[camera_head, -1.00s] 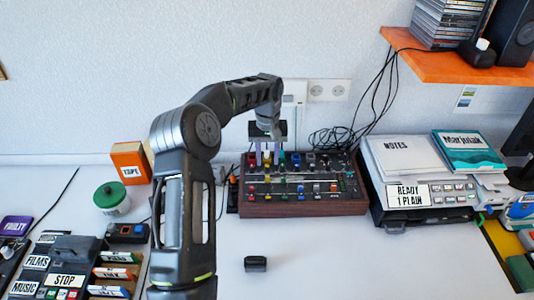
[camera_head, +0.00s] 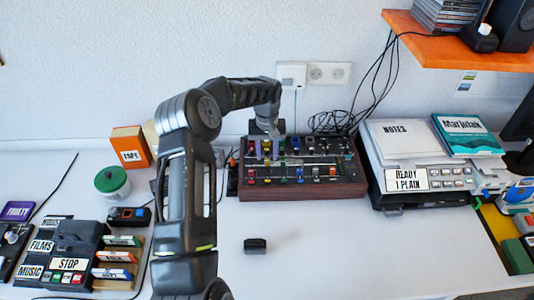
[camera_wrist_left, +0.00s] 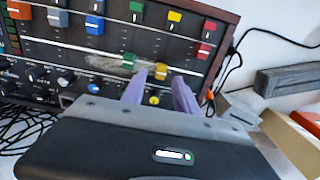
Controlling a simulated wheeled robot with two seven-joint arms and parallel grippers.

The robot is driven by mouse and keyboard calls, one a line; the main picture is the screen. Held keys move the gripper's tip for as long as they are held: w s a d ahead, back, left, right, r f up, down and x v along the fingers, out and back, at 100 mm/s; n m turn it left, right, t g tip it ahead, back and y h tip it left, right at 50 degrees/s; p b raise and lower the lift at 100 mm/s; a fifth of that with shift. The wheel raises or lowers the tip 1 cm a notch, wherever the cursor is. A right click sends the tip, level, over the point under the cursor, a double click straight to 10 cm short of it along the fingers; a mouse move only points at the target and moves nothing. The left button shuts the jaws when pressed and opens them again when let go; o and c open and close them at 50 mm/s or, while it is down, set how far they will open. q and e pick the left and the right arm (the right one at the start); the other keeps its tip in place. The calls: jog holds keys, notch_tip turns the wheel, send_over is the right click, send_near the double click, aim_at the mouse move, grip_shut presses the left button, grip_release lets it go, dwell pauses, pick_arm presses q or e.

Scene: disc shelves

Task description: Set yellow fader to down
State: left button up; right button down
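The mixer panel (camera_head: 355,177) is a dark box with wooden sides and rows of coloured fader caps; it also shows in the left wrist view (camera_wrist_left: 82,42). In that view a yellow fader cap (camera_wrist_left: 162,72) sits between the tips of my left gripper (camera_wrist_left: 160,78), beside a green cap (camera_wrist_left: 128,60). Another yellow cap (camera_wrist_left: 174,16) is in the other row. My left gripper (camera_head: 266,149) is open, with its purple fingers over the panel's back left part. Contact with the cap cannot be told. My right gripper is not in view.
A small black block (camera_head: 255,245) lies on the clear table in front of the mixer. Black cables (camera_head: 333,122) lie behind it. A device with notes (camera_head: 402,140) stands to the right. An orange box (camera_head: 130,147) and green-lidded jar (camera_head: 112,182) stand to the left.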

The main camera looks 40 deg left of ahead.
pick_arm(q)
jog(key=shift+f, duration=0.7)
grip_shut()
dwell(1.0)
